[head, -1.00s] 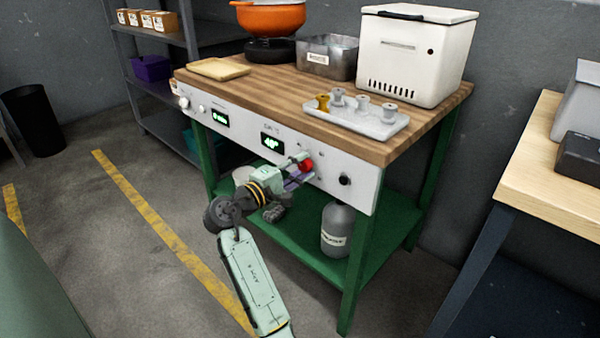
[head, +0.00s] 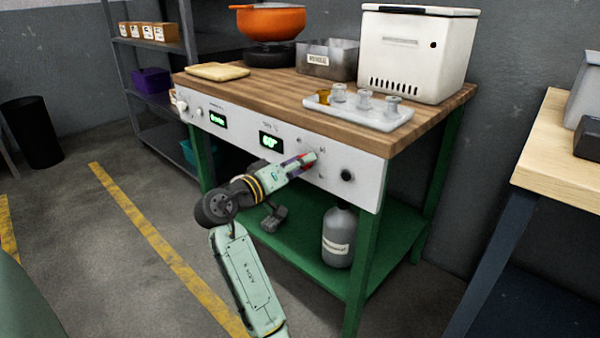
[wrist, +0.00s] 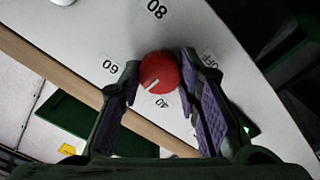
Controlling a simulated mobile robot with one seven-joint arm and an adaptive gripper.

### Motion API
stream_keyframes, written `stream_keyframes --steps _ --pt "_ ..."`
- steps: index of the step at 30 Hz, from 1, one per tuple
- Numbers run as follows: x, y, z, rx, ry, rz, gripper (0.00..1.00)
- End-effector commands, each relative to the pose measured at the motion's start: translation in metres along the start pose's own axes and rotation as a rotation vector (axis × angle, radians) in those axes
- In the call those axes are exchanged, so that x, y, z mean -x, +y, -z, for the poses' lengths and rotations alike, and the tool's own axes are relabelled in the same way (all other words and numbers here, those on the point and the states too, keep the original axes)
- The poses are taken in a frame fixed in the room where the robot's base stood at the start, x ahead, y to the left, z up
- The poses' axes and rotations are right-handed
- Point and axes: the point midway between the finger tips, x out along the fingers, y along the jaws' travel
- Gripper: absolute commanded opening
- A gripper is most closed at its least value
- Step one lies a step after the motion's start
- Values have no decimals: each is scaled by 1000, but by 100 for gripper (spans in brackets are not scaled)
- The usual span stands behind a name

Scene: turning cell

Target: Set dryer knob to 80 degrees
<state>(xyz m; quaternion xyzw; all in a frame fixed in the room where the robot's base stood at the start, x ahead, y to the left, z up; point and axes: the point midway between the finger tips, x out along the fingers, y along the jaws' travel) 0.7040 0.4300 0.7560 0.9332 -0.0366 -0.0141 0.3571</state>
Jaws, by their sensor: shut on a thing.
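The red dryer knob (wrist: 160,70) sits on the white control panel (wrist: 225,95), with its white pointer mark toward the lower left, between the printed 60 and 40. My gripper (wrist: 159,78) is shut on the knob, one purple-padded finger on each side. In the head view my gripper (head: 305,162) reaches the panel and mostly hides the knob. The green display (head: 271,141) above it appears to read 60°.
A black knob (head: 347,175) is right of my gripper on the panel. Another display (head: 218,119) is further left. The wooden worktop (head: 270,95) above holds a tray of vials (head: 380,118) and a white box (head: 412,60). A grey bottle (head: 339,238) stands on the green shelf below.

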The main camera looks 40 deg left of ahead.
Motion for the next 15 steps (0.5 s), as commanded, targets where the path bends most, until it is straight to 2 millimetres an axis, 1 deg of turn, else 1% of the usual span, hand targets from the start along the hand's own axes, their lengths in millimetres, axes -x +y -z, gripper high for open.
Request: stream_keyframes --steps 1,15 --pt "0 -3 -3 -46 0 1 3" --pt "0 -2 -4 -492 -1 0 3"
